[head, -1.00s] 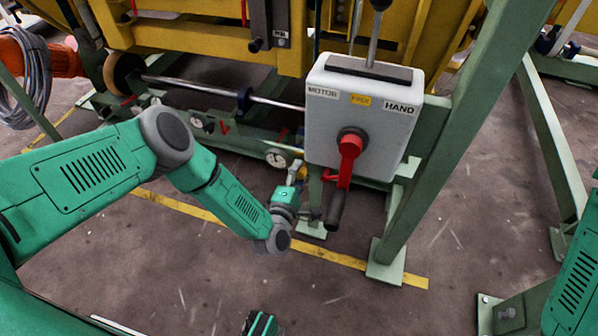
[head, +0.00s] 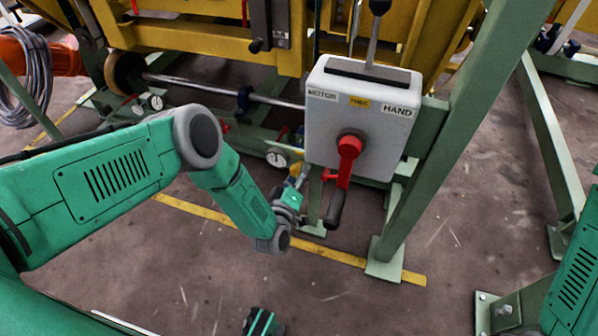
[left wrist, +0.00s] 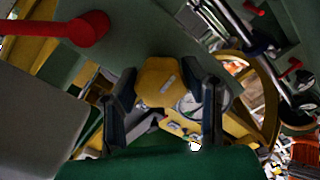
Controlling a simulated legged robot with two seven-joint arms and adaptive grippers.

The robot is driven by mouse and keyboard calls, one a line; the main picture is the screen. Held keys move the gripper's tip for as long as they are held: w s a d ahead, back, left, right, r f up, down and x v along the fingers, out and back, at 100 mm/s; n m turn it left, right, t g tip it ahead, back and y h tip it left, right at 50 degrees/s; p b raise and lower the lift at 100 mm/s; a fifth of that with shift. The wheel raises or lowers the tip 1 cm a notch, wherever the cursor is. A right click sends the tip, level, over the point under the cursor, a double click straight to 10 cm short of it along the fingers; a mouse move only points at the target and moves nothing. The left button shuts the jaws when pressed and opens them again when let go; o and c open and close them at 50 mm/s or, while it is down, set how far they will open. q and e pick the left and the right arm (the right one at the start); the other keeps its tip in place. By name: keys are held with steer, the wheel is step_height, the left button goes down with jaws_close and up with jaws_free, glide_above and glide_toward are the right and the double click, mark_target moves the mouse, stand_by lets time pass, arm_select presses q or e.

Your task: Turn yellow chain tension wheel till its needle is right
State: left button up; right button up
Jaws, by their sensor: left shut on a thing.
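The yellow chain tension wheel (left wrist: 160,82) shows in the left wrist view as a faceted yellow knob between my left gripper's dark fingers (left wrist: 165,100). The gripper is shut on it. In the head view my left gripper (head: 297,182) is low beside the grey lever box, and its fingers are small and partly hidden. A white round dial (head: 277,157) sits just left of the gripper. A dial (left wrist: 188,103) also shows in part behind the wheel in the left wrist view. Its needle is too small to read.
The grey box (head: 360,115) with its red-and-black lever (head: 347,160) stands close right of my left gripper. More dials (head: 155,102) sit on the rail at left. Open floor lies in front.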

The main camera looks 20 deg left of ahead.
arm_select(q)
steer(key=shift+s+d+f+m, duration=0.1)
steer(key=shift+s+f+m, duration=0.25)
steer(key=shift+m, duration=0.25)
steer(key=o, duration=1.1)
steer(key=shift+w, duration=0.1)
steer(key=shift+w+r, duration=0.1)
steer(key=shift+r, duration=0.05)
steer(key=s, duration=1.2)
steer(key=shift+a, duration=0.25)
